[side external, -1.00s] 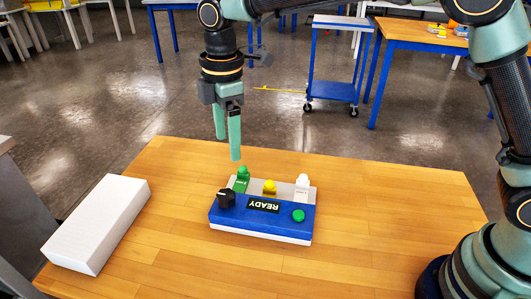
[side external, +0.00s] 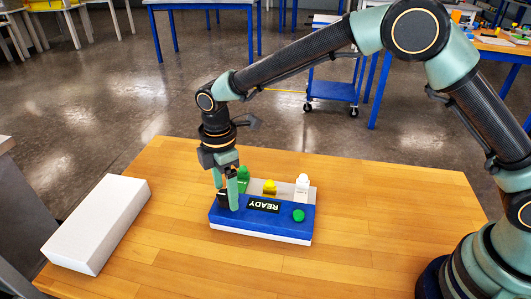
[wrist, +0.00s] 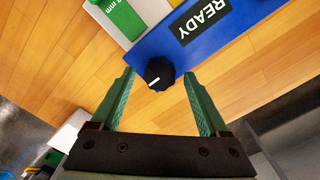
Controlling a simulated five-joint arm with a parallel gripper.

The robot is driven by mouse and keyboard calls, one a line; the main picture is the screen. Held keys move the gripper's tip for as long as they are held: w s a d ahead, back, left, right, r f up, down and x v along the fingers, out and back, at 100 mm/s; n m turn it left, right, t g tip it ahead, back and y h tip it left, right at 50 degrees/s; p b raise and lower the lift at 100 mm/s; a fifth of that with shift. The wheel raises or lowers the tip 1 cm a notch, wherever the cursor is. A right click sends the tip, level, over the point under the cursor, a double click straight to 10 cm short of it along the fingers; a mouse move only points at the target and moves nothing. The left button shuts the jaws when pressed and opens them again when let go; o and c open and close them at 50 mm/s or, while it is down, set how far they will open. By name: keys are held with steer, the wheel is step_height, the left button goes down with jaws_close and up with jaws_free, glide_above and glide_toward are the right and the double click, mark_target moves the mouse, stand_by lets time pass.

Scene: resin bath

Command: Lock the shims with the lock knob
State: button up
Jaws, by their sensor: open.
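The black lock knob (wrist: 159,73) sits at the corner of the blue panel (wrist: 155,42), with a white pointer line on its top. In the wrist view it lies between the fingertips of my open gripper (wrist: 159,80), with a gap on each side. In the side view my gripper (side external: 226,200) is low over the knob and mostly hides it. The green shim (side external: 243,178), yellow shim (side external: 269,187) and white shim (side external: 302,188) stand in a row behind the panel. The green shim also shows in the wrist view (wrist: 125,18).
A READY display (side external: 263,205) and a green button (side external: 298,215) are on the panel. A white block (side external: 96,224) lies at the table's left. The wooden table (side external: 330,265) is clear in front of and right of the device.

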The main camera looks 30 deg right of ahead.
steer(key=shift+f, duration=0.3)
jaws_close()
